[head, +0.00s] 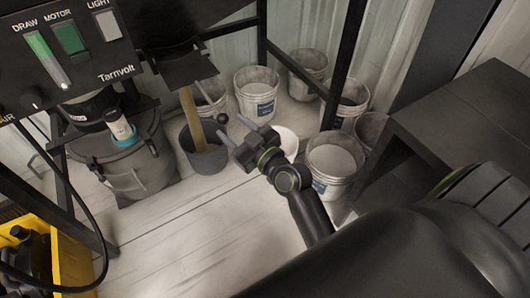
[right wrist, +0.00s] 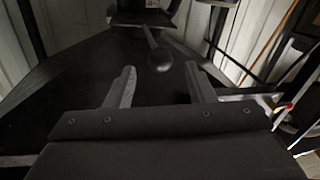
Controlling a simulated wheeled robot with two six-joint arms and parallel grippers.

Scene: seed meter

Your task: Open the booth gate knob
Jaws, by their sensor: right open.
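The gate knob is a dark ball (head: 222,118) on a thin rod that hangs from under the dark booth housing (head: 188,68). In the right wrist view the ball knob (right wrist: 160,60) shows at the upper middle, its rod rising to a dark block. My right gripper (head: 233,129) is open and empty, its fingertips close to the ball in the head view. In the right wrist view the ball lies ahead, in line with the gap between the two fingers (right wrist: 161,84). I cannot tell contact, but the fingers are not closed on it. My left gripper is not in view.
A tan stream falls from the housing into a dark grey bucket (head: 206,162). Several pale buckets stand behind and right of the gripper. A control panel (head: 60,50) with labelled switches is at upper left, above a lidded grey canister (head: 130,175). A dark table (head: 465,120) is at right.

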